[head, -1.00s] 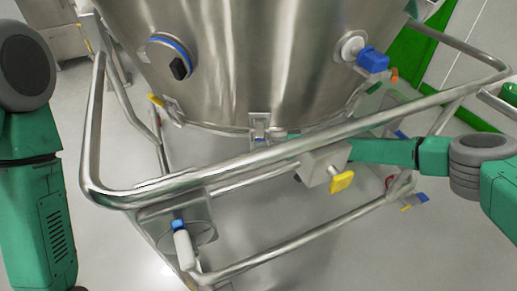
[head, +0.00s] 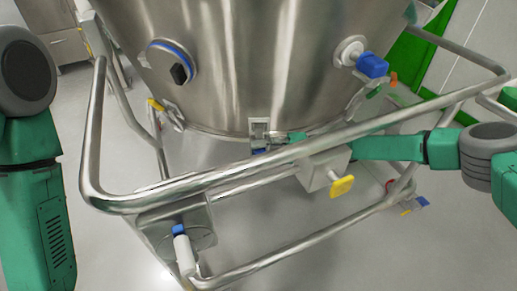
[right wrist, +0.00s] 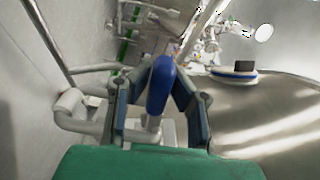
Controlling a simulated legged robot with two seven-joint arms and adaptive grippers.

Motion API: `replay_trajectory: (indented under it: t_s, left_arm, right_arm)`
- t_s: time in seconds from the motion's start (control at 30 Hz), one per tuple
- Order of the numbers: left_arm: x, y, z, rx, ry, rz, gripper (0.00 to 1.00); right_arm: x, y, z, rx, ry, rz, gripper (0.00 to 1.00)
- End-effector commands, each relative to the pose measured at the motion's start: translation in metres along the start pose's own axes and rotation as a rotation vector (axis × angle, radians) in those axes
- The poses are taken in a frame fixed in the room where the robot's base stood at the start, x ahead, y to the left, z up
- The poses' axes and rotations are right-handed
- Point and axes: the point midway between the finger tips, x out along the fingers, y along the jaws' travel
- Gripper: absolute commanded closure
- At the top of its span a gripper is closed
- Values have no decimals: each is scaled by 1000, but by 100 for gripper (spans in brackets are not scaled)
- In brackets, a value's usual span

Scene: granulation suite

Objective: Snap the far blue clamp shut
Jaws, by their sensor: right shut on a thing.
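The steel vessel (head: 250,70) carries a metal clamp (head: 259,128) on its lower rim, with a small bit of blue at its foot behind the rail. In the right wrist view a blue clamp handle (right wrist: 160,85) stands between the two fingers of my right gripper (right wrist: 160,100), which is shut on it. In the head view my right gripper (head: 292,138) reaches from the right behind the front rail to that clamp. The rail and the arm partly hide the contact. My left arm shows at the left edge; its gripper is out of view.
A steel frame rail (head: 230,178) runs across in front of the vessel. A grey box with a yellow knob (head: 341,186) sits under the rail. A blue-handled valve (head: 371,65) and a black-knobbed port (head: 179,74) stick out of the vessel. A white caster part (head: 184,252) is lower left.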

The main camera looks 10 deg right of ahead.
Motion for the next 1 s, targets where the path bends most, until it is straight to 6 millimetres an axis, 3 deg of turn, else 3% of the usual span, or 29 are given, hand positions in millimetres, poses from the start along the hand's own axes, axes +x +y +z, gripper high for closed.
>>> replay_trajectory:
  t_s: [0.1,0.13,0.2,0.6,0.77,1.0]
  left_arm:
    - [0,0,0,0,0,0,52]
    - [0,0,0,0,0,0,52]
    - [0,0,0,0,0,0,52]
    - [-1,0,2,0,3,0,52]
    - [-1,0,2,0,3,0,52]
    - [-1,0,1,0,3,0,52]
  right_arm:
    - [-2,2,-2,0,6,4,100]
    - [-2,2,-2,0,6,4,83]
    - [-2,1,-2,0,5,4,64]
    - [-7,0,-1,-2,3,2,64]
    - [-33,1,-2,-2,5,4,64]
    - [-85,2,-2,0,6,4,64]
